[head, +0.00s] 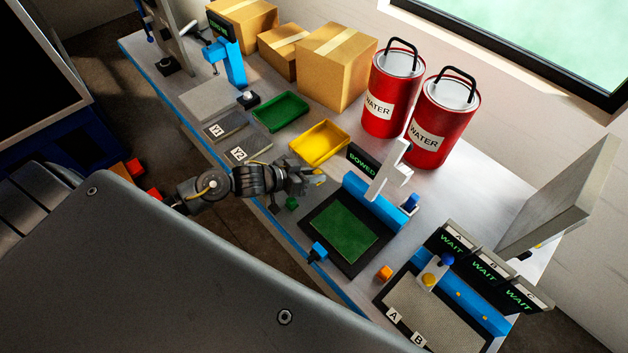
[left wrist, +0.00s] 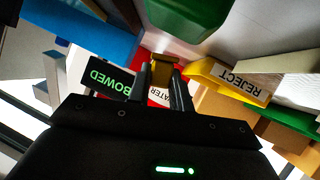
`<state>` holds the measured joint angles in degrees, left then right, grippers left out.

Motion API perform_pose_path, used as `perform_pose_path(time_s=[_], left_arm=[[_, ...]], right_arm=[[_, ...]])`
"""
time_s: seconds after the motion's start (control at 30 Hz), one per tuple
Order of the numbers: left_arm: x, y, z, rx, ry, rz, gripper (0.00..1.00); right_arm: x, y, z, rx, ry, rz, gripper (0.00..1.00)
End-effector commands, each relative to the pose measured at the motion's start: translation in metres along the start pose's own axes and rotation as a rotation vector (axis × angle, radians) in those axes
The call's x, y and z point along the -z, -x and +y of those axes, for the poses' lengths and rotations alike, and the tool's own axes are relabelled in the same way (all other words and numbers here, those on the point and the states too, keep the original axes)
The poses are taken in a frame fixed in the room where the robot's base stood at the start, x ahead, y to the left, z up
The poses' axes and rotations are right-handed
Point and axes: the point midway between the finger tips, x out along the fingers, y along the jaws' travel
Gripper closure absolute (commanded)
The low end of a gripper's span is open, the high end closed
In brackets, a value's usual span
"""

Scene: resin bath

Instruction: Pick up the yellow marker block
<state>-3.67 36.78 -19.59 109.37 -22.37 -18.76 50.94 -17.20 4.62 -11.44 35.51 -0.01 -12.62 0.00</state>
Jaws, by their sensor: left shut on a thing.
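The yellow marker block (left wrist: 163,68) sits between the two fingertips of my left gripper in the left wrist view. In the head view my left gripper (head: 312,176) is over the table, between the yellow tray and the green panel of the BOWED station. It is shut on the block, and the fingers hide most of the block there. I cannot tell how far the block is above the table. My right gripper is in neither view.
A small green block (head: 292,204) lies just below my left gripper. The yellow tray (head: 319,143), marked REJECT, and a green tray (head: 281,111) are behind it. The BOWED station (head: 345,228) is to its right. An orange block (head: 385,272) and red water cans (head: 440,122) stand farther right.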

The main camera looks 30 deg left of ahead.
Motion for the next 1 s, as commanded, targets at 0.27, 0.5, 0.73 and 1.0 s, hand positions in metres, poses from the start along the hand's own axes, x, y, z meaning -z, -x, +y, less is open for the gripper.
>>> perform_pose_path(time_s=[0.27, 0.5, 0.73, 1.0], left_arm=[[0.025, 0.065, 0.017, -0.001, -0.006, -0.001, 1.00], [0.020, 0.121, 0.028, -0.003, -0.003, -0.007, 1.00], [0.019, 0.150, 0.033, -0.002, 0.000, -0.003, 1.00], [0.019, 0.165, 0.035, -0.001, 0.000, -0.001, 1.00]], right_arm=[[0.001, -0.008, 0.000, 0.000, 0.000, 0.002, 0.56], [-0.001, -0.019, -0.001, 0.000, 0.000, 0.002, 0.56], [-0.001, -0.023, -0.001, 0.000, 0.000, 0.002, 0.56], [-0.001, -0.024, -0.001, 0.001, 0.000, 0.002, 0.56]])
